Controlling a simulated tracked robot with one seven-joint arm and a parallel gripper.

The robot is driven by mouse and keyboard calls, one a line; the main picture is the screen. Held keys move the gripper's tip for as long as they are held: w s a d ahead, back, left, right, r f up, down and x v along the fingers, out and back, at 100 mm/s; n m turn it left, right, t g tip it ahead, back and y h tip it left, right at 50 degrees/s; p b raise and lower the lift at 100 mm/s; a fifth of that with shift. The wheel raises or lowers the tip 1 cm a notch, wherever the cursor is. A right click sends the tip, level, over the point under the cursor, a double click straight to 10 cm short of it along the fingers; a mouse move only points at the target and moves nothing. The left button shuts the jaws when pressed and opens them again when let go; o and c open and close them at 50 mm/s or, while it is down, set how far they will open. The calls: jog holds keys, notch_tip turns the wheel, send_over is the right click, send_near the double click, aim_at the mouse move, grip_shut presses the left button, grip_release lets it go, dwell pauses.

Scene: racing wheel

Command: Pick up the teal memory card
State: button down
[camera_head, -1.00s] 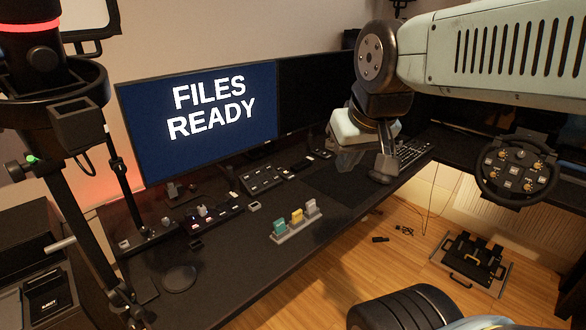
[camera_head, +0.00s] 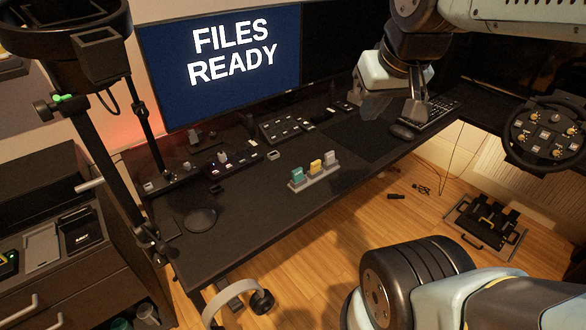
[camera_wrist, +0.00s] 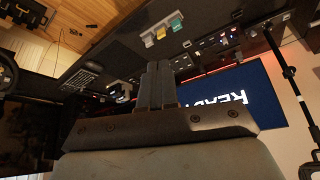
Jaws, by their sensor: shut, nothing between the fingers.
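The teal memory card (camera_head: 297,176) stands upright at the left end of a small grey holder (camera_head: 318,177) near the front edge of the desk. A yellow card (camera_head: 315,166) and a light grey card (camera_head: 330,158) stand beside it in the same holder. In the wrist view the teal card (camera_wrist: 176,22) is small and far, upper centre, beyond the fingers. My gripper (camera_head: 416,118) is over the right part of the desk, well to the right of the cards and apart from them. Its fingers (camera_wrist: 157,68) are together and hold nothing.
The desk (camera_head: 265,215) carries a round dark pad (camera_head: 199,219), button panels (camera_head: 284,127), a keyboard (camera_head: 432,110) and a mouse (camera_head: 402,131). A monitor (camera_head: 220,65) stands behind. A lamp or microphone stand (camera_head: 98,160) rises at left. A steering wheel (camera_head: 545,135) is at right.

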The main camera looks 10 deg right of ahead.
jog(key=c, duration=1.8)
grip_release()
jog(key=shift+o, duration=0.6)
jog(key=shift+w, duration=0.1)
jog(key=shift+o, duration=0.8)
jog(key=shift+w, duration=0.3)
jog(key=o, duration=1)
jog(key=w+a+f+n+g, duration=0.1)
jog(key=w+f, duration=0.1)
jog(key=w, duration=0.4)
jog(key=w+a+f+n+g, duration=0.1)
jog(key=w+f, duration=0.2)
jog(key=w, duration=0.4)
jog(key=shift+w+g+h, duration=0.25)
jog(key=shift+g+h, duration=0.05)
jog(key=n+g, duration=0.3)
send_over(298, 170)
notch_tip(298, 170, down, 17)
notch_tip(298, 170, down, 14)
jog(key=shift+r, duration=0.1)
